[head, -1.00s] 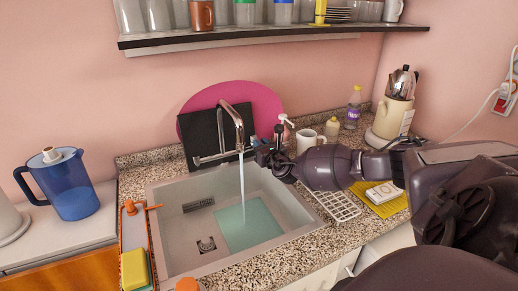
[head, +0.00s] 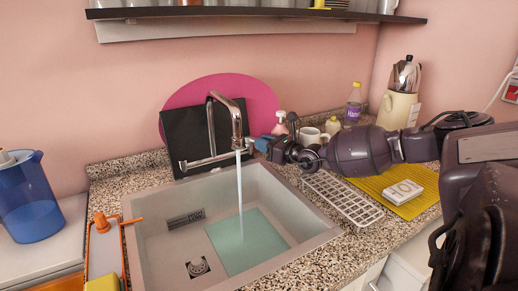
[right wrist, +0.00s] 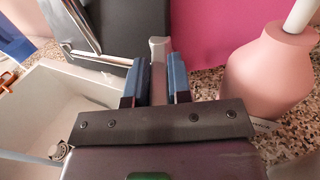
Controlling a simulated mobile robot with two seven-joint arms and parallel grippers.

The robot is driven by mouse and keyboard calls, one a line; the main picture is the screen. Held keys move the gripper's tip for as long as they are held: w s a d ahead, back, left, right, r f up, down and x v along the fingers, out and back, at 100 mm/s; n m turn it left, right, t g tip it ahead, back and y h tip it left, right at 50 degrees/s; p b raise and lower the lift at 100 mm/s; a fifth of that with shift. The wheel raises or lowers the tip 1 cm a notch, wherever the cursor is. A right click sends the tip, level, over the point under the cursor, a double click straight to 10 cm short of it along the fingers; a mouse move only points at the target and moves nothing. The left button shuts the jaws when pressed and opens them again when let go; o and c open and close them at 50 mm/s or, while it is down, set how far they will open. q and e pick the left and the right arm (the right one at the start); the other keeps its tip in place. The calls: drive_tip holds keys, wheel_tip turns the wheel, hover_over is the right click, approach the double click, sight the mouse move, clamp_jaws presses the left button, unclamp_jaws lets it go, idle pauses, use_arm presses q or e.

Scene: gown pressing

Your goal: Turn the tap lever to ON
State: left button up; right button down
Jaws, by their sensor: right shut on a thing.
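The chrome tap (head: 236,118) stands at the back of the sink (head: 152,240), and its curved spout also shows in the right wrist view (right wrist: 82,24). A stream of water (head: 240,195) runs from the spout into the sink. My right gripper (head: 262,145) is at the right end of the tap body. In the right wrist view its blue fingers (right wrist: 156,82) are shut on the grey tap lever (right wrist: 158,55), one on each side. In the head view the lever is mostly hidden by the gripper. My left gripper is not in view.
A pink soap bottle (right wrist: 270,72) stands close right of the gripper. A black board (head: 188,130) and a pink round board (head: 265,98) lean behind the tap. A white mug (head: 312,137), a white rack (head: 343,200) and a yellow cloth (head: 410,205) are on the right counter.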

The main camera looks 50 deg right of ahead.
drive_tip(key=shift+f, duration=0.1)
drive_tip(key=shift+y, duration=0.3)
drive_tip(key=c, duration=1)
unclamp_jaws()
drive_tip(key=shift+c, duration=0.2)
drive_tip(key=shift+r, duration=0.2)
drive_tip(key=shift+r, duration=0.3)
wheel_tip(320, 180, up, 19)
drive_tip(key=p, duration=0.3)
drive_tip(key=shift+p, duration=0.4)
